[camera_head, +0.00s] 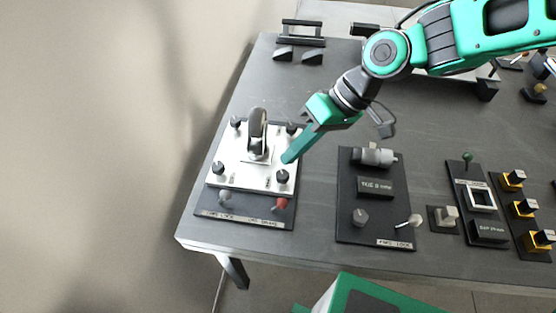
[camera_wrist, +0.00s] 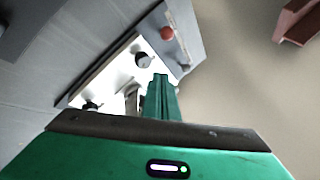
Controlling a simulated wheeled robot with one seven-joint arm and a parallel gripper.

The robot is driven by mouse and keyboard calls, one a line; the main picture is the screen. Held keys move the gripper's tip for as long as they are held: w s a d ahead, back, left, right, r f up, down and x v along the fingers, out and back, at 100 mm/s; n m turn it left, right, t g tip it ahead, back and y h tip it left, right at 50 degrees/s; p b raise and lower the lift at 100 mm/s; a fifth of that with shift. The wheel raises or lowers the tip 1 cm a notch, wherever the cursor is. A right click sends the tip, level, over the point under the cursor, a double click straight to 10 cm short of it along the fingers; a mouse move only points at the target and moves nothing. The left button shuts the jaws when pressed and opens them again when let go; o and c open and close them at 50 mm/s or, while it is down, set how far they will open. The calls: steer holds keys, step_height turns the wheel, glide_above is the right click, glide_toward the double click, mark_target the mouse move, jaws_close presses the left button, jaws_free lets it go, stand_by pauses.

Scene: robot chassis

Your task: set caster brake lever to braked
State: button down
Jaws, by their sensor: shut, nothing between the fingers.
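The caster panel stands at the table's left front, with a bright metal plate (camera_head: 230,174) carrying a dark upright caster wheel (camera_head: 257,128). A red-knobbed lever (camera_head: 280,203) sits on the panel's front strip at the right, above a label that seems to read brake. Its red knob (camera_wrist: 167,33) also shows in the wrist view, beyond my fingertips. A grey-knobbed lever (camera_head: 224,197) sits at the left of the strip. My gripper (camera_head: 289,159) is shut and empty, its tips over the plate's right edge, behind the red lever. The shut fingers (camera_wrist: 160,80) point toward the plate in the wrist view.
Black knobs (camera_head: 282,176) stand at the plate's corners, close to my fingertips. A dark panel with a grey cylinder (camera_head: 373,157) stands to the right, with more panels beyond. Black brackets (camera_head: 302,40) are at the back. Bare tabletop (camera_head: 318,190) lies between the two nearest panels.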

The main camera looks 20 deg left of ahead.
steer(key=shift+w+d+r, duration=0.3)
steer(key=shift+d+r, duration=0.2)
steer(key=shift+d, duration=0.1)
steer(key=shift+w+d+r, duration=0.3)
steer(key=shift+d+r, duration=0.2)
steer(key=shift+d, duration=0.1)
steer(key=w+d+r+m+t+h, duration=0.15)
steer(key=w+d+m, duration=0.25)
steer(key=d, duration=1.1)
steer(key=w+d+m+t+h, duration=0.25)
steer(key=w+d+m, duration=0.2)
steer(key=d, duration=1.05)
steer(key=s+d+m, duration=0.5)
steer(key=s+d, duration=0.3)
steer(key=d, duration=0.3)
steer(key=s+d+m+h, duration=0.1)
steer(key=s+d+m, duration=0.4)
steer(key=s+d, duration=0.4)
steer(key=shift+d+r+h, duration=0.3)
steer(key=shift+d+r, duration=0.1)
steer(key=shift+d, duration=0.6)
steer(key=shift+s, duration=0.1)
